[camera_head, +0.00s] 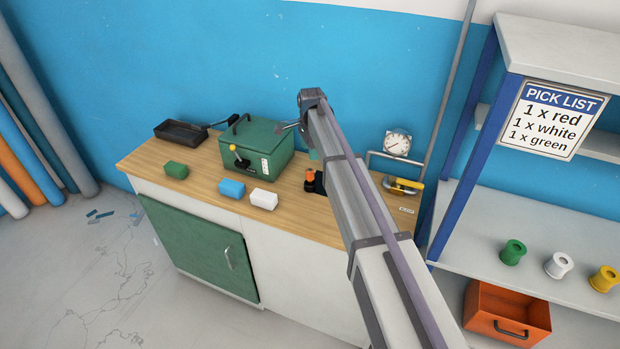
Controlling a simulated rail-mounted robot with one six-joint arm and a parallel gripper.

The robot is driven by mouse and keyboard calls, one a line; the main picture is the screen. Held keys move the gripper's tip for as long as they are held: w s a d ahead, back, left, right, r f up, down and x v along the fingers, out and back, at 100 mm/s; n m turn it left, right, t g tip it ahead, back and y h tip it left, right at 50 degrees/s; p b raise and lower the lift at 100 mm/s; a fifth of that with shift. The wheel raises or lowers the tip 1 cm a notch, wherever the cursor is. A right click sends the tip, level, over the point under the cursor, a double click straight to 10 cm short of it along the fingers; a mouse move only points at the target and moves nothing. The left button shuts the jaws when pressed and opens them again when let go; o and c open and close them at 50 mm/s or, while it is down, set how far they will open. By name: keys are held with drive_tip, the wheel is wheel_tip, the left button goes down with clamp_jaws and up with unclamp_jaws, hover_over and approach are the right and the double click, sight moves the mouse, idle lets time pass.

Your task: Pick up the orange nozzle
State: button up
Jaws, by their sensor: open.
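The orange nozzle (309,176) stands on the wooden worktop, just left of my arm. A dark part beside it is partly hidden behind my arm. My gripper (288,127) is at the far end of the arm, above and in front of the green box's right side. It is small and partly hidden by the arm's end, and it is open. It appears apart from the nozzle, which is lower and nearer in the picture.
A green box (262,150) with a yellow-knobbed lever stands on the worktop (215,188). A black tray (181,132), gauge (397,144) and yellow tool (404,185) are nearby. Shelves stand right.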

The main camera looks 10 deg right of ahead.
sight(310, 170)
wheel_tip(310, 170, down, 11)
drive_tip(key=b, duration=1)
drive_tip(key=shift+w+a, duration=0.1)
drive_tip(key=shift+a, duration=0.05)
drive_tip(key=shift+r, duration=0.3)
drive_tip(key=c, duration=1)
